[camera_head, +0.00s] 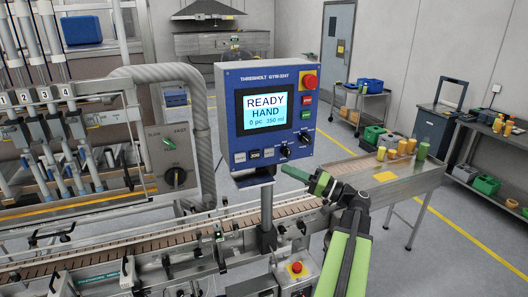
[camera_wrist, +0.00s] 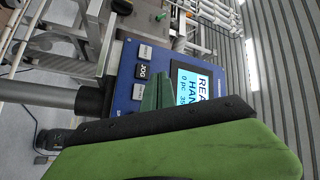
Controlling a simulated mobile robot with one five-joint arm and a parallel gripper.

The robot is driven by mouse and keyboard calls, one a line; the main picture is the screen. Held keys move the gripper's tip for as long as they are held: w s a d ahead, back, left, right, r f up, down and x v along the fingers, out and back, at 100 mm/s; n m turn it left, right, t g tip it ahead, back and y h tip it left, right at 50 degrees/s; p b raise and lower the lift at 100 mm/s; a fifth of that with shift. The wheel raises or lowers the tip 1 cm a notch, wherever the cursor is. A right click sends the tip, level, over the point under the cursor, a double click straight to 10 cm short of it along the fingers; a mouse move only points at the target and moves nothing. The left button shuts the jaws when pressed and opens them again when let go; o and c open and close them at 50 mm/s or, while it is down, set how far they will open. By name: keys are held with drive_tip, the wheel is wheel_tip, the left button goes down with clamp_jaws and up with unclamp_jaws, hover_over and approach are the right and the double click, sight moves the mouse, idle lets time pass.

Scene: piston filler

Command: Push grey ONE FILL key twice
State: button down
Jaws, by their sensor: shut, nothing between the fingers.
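A blue control panel (camera_head: 233,130) stands on a post, its screen (camera_head: 265,109) reading READY, HAND, 0 pc, 350 ml. Along its lower left is a row of three keys: a grey left key (camera_head: 239,157), a black JOG key (camera_head: 255,155) and a grey right key (camera_head: 269,153). The wrist view also shows the two grey keys (camera_wrist: 145,51) (camera_wrist: 138,91) on either side of JOG (camera_wrist: 141,71); their lettering is too small to tell which is ONE FILL. My gripper (camera_head: 287,171) is shut and empty, its green tip near the panel's lower edge; contact is not visible.
The conveyor (camera_head: 150,237) runs below the panel. A second box (camera_head: 168,160) with switches stands left.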

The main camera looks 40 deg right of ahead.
drive_tip(key=shift+w+a, duration=0.1)
drive_tip(key=shift+a, duration=0.05)
drive_tip(key=shift+w, duration=0.1)
approach(265, 152)
drive_tip(key=x, duration=0.2)
drive_tip(key=a+x, duration=0.1)
drive_tip(key=x, duration=0.1)
drive_tip(key=shift+w+a+r, duration=0.15)
idle(2.0)
drive_tip(key=shift+w, duration=0.45)
drive_tip(key=shift+w+d, duration=0.35)
idle(0.5)
idle(0.3)
drive_tip(key=shift+s+a, duration=0.35)
drive_tip(key=shift+s, duration=0.4)
